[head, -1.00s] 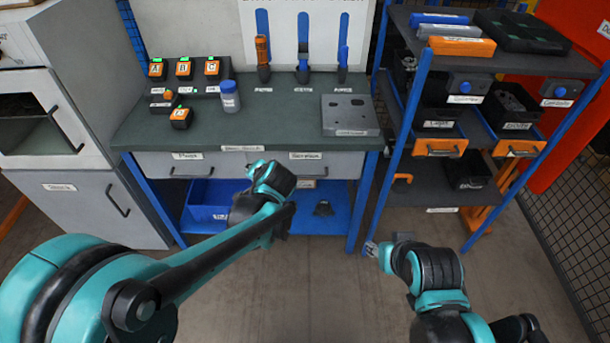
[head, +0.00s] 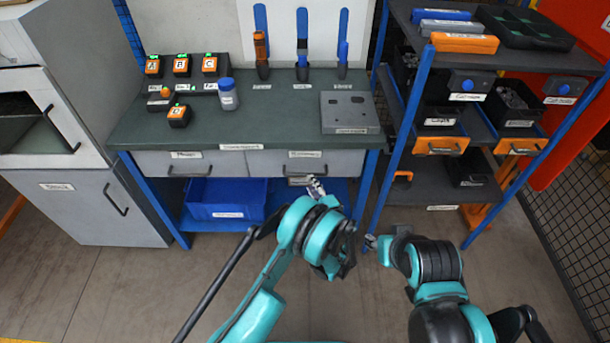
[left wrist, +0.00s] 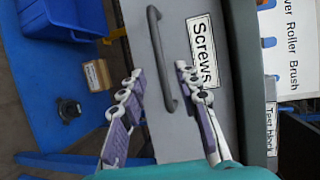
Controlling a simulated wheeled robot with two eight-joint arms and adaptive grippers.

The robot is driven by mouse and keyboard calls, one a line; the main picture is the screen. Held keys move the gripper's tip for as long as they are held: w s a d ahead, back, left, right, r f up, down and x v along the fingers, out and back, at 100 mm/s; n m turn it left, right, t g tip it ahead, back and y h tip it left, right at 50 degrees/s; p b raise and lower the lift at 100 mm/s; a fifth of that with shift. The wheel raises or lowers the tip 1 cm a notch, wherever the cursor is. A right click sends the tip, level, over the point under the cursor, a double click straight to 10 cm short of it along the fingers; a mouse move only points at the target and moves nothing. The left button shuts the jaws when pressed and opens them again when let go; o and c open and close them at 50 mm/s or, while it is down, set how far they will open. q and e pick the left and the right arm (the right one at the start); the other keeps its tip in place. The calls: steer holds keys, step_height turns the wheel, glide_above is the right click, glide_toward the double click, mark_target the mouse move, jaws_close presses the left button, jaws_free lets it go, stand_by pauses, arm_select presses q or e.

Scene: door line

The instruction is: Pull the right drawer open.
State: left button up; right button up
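The right drawer (head: 345,163) is under the workbench top, its front flush with the left drawer (head: 145,162). In the left wrist view its grey front (left wrist: 180,135) carries a "Screws" label and a dark bar handle (left wrist: 160,50). My left gripper (head: 316,186) is in front of the right drawer. In the left wrist view its fingers (left wrist: 160,72) are spread, with the handle showing in the gap between them; I see no clear contact. My right gripper (head: 371,243) is low, near the shelf rack's front leg, away from the drawer; its fingers are too small to read.
A blue bin (head: 226,200) stands on the lower shelf. A blue rack (head: 404,130) with several bins stands right of the bench. A grey cabinet (head: 85,205) is at the left. A bottle (head: 228,97) and a grey block (head: 350,112) stand on the bench. The floor in front is open.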

mark_target(305, 174)
arm_select(q)
steer(key=b+x, duration=0.2)
steer(key=x, duration=0.5)
jaws_close()
